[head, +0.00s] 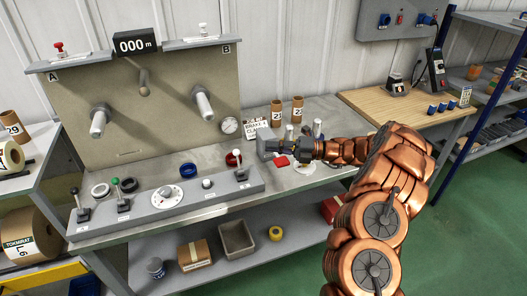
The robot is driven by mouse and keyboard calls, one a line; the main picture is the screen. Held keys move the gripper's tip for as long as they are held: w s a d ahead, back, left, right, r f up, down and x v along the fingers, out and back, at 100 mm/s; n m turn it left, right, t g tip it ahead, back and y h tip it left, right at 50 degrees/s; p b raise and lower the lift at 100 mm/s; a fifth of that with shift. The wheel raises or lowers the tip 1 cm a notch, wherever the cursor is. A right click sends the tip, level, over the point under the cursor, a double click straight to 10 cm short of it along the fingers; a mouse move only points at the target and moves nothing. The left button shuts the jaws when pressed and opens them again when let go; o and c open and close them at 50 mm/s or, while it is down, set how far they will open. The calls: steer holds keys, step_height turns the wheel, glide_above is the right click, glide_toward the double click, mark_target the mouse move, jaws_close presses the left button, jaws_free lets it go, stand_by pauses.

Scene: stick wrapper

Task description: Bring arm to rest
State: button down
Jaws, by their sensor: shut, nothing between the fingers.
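My gripper (266,147) is at the end of my copper-coloured arm, which reaches in from the lower right of the head view. It is above the right part of the grey workbench (217,210), to the right of the white-knobbed lever at the console's right end. A small red item (281,161) shows just below the gripper; I cannot tell if they touch. The fingers are small and partly hidden by the wrist, and nothing shows held in them.
A control console (224,194) with levers and a dial runs along the bench front. A panel (150,130) with two spindles stands behind. Brown cardboard tubes (298,108) stand behind the gripper. A wooden table (425,112) and shelves are right. Green floor (468,240) is clear at lower right.

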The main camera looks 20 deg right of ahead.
steer(key=shift+d, duration=0.15)
stand_by(0.3)
steer(key=s+a+r+n+g+h, duration=0.1)
steer(key=s+a+r+n+g, duration=0.5)
steer(key=s+a+n, duration=0.5)
steer(key=s+a+r+n+g+h, duration=0.1)
steer(key=s+a+n+g+h, duration=0.1)
steer(key=s+a+n+h, duration=0.25)
steer(key=s+a+n+g+h, duration=0.1)
steer(key=s+a+n+g, duration=0.15)
steer(key=s+n, duration=0.35)
steer(key=s+d+f+n+h, duration=0.2)
steer(key=s+n+h, duration=0.4)
steer(key=s, duration=0.7)
steer(key=s+d+f+n+t+h, duration=0.2)
steer(key=s+d+n+h, duration=0.3)
steer(key=s+d+n, duration=0.5)
steer(key=shift+d+t, duration=0.3)
steer(key=shift+t, duration=0.15)
